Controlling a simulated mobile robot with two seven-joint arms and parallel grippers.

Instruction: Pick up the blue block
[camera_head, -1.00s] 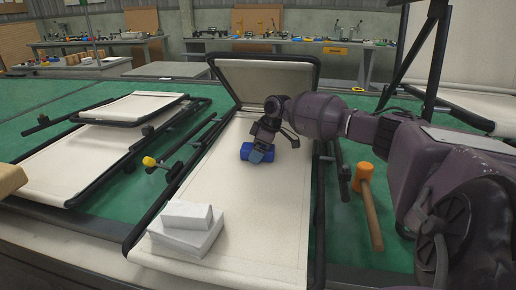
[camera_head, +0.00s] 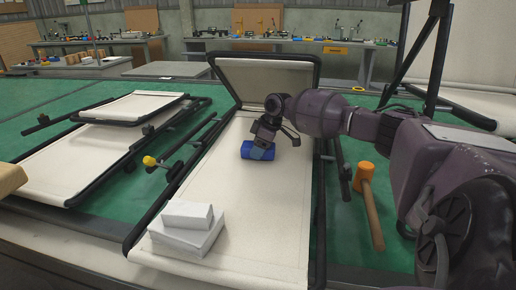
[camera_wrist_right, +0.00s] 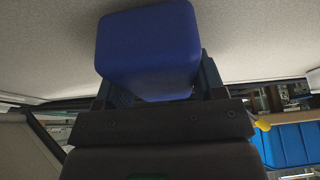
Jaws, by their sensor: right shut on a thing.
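The blue block (camera_head: 247,150) is on or just above the cream fabric of the middle lounger (camera_head: 262,210), near its raised end panel; I cannot tell whether it touches the fabric. My right gripper (camera_head: 262,152) reaches down onto it from the right and is shut on it. In the right wrist view the blue block (camera_wrist_right: 148,50) fills the space between the fingers, which are partly hidden behind it. My left gripper is not in view.
White blocks (camera_head: 187,228) are stacked on the lounger's near end. A mallet with an orange head (camera_head: 364,172) lies to the right. Another folded lounger (camera_head: 80,160) is at left, with a yellow knob (camera_head: 149,162) between. Workbenches (camera_head: 345,60) stand behind.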

